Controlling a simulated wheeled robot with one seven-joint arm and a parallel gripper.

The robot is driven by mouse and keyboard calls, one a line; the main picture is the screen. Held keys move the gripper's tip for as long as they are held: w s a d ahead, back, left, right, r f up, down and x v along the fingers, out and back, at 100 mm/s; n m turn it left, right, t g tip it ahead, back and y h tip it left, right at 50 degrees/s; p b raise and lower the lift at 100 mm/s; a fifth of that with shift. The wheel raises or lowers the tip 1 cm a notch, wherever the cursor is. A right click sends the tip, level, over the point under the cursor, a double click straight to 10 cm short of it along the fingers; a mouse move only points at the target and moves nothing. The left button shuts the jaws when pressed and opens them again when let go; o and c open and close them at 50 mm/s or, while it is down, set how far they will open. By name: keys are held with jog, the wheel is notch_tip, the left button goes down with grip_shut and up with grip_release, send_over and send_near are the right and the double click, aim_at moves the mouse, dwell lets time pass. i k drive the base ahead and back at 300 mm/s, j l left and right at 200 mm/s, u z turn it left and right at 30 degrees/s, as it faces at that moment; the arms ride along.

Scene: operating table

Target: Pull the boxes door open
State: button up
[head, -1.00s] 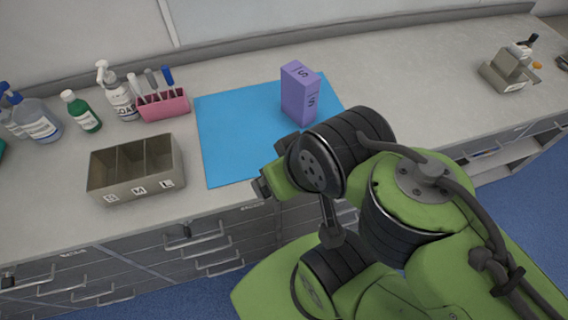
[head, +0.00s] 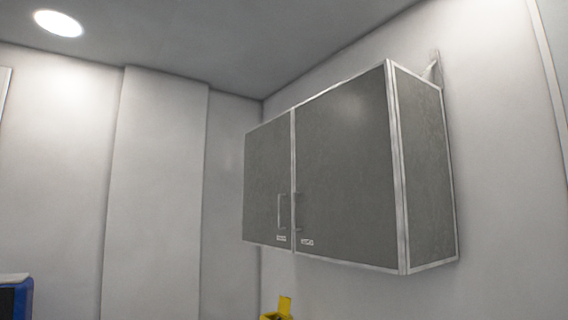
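A grey wall cabinet (head: 348,165) with light metal edges hangs high on the wall in the head view. It has two doors side by side, a left door (head: 267,170) and a wider-looking right door (head: 345,150). Both doors look shut. Each has a vertical bar handle near the middle seam, a left handle (head: 280,211) and a right handle (head: 296,210). Small labels sit below the handles, one on the left door (head: 281,238) and one on the right door (head: 307,242); I cannot read them surely. My gripper is not in view.
A yellow object (head: 278,310) shows at the bottom edge below the cabinet. A blue and dark object (head: 18,298) stands at the lower left. The space in front of the cabinet looks clear. A round ceiling light (head: 58,23) is at the upper left.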

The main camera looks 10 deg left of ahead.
aim_at(348, 204)
jog(key=u, duration=0.4)
jog(key=j, duration=0.9)
jog(key=i+j, duration=0.2)
jog(key=j, duration=0.15)
jog(key=i+j+z, duration=0.1)
jog(key=i+j, duration=0.15)
jog(key=j, duration=0.15)
jog(key=i+j, duration=0.2)
jog(key=j, duration=0.2)
jog(key=i+j+z, duration=0.1)
jog(key=j, duration=0.3)
jog(key=i+j+z, duration=0.1)
jog(key=i+j, duration=0.2)
jog(key=j, duration=0.1)
